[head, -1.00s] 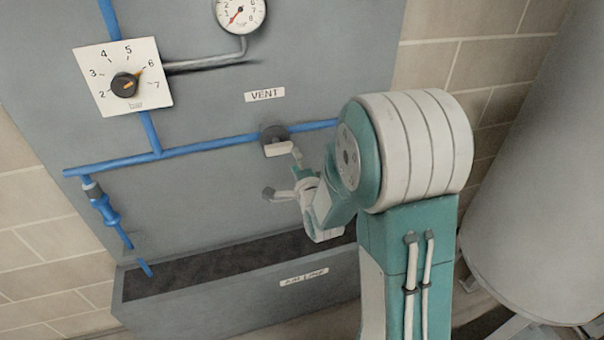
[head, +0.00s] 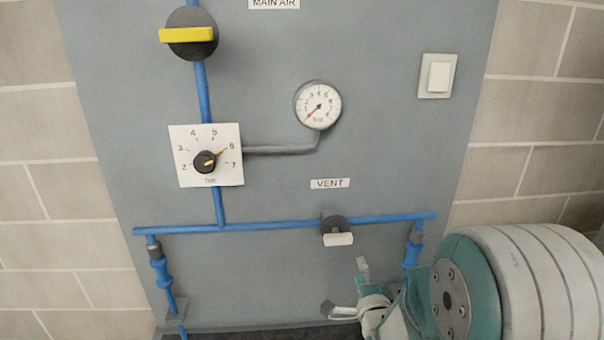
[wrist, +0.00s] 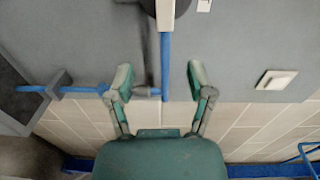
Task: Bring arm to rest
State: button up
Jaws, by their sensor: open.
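My gripper (head: 345,287) is open and empty, low in the head view, in front of the grey panel and below the vent valve (head: 338,239). The valve's pale handle lies roughly in line with the horizontal blue pipe (head: 270,226). In the wrist view the two fingers of my gripper (wrist: 159,77) are spread apart with nothing between them. The pale valve handle (wrist: 165,14) is at the top edge there, beyond the fingertips and apart from them.
The grey panel (head: 255,100) carries a yellow-handled valve (head: 188,36), a regulator dial (head: 206,156), a gauge (head: 318,105) and a switch (head: 437,76). Blue hose fittings hang at left (head: 160,270) and right (head: 413,250). Brick wall (head: 535,120) flanks the panel.

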jog(key=s+a+r+n+g, duration=0.1)
jog(key=s+r+n+g, duration=0.2)
jog(key=s+n, duration=0.3)
jog(key=s+a+r+n+g, duration=0.1)
jog(key=s+r+n+g, duration=0.2)
jog(key=s, duration=0.7)
jog(key=s+a+r+n+g, duration=0.1)
jog(key=s+r+n+g, duration=0.1)
jog(key=s+n+g, duration=0.4)
jog(key=s+n, duration=0.2)
jog(key=shift+s+r+n, duration=0.3)
jog(key=shift+s+r, duration=0.05)
jog(key=shift+r, duration=0.05)
dwell(0.6)
